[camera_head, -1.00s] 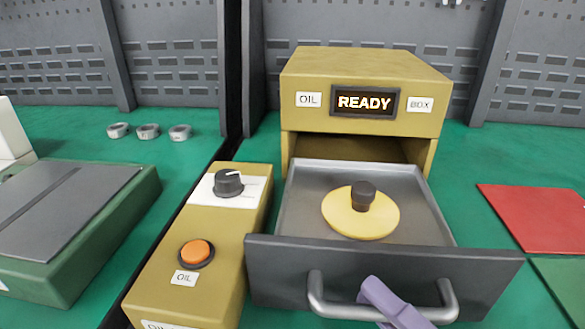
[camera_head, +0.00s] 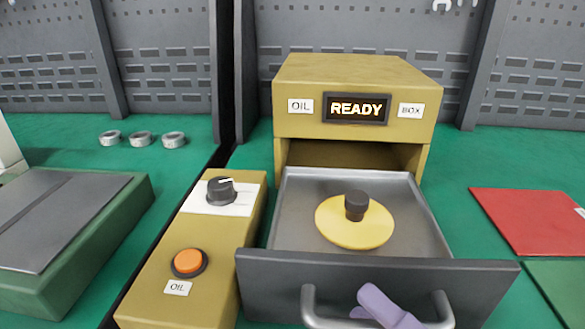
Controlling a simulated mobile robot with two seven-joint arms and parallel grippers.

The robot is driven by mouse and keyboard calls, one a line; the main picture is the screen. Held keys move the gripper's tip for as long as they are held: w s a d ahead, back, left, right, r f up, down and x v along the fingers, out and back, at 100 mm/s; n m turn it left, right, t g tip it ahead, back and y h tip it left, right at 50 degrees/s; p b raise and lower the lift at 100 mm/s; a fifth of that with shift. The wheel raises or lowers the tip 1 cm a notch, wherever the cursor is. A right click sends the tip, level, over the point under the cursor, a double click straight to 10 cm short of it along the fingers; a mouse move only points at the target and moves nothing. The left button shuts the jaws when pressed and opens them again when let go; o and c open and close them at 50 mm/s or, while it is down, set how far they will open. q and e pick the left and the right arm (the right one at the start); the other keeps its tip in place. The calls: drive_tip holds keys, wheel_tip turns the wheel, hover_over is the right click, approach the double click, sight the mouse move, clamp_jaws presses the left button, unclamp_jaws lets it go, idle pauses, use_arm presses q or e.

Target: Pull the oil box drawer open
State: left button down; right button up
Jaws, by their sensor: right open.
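The oil box (camera_head: 355,90) is a mustard-yellow housing with "OIL" and "BOX" labels and a display reading "READY". Its grey drawer (camera_head: 290,215) is pulled out toward me. A yellow disc with a dark knob (camera_head: 350,228) lies inside the drawer. The drawer's dark front panel (camera_head: 270,280) carries a grey bar handle (camera_head: 310,305), partly cut off at the bottom edge. My right gripper (camera_head: 372,300) shows only as a lilac finger at the handle's middle. It is open; whether it touches the bar cannot be told. My left gripper is not in view.
A yellow control box (camera_head: 150,305) with a black dial (camera_head: 221,190) and orange button (camera_head: 188,262) stands left of the drawer. Several metal rings (camera_head: 141,139) lie at the back left. A green block with a grey top (camera_head: 75,220) is at left, a red mat (camera_head: 530,220) at right.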

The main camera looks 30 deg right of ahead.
drive_tip(key=b+v, duration=0.1)
drive_tip(key=v, duration=0.9)
idle(0.3)
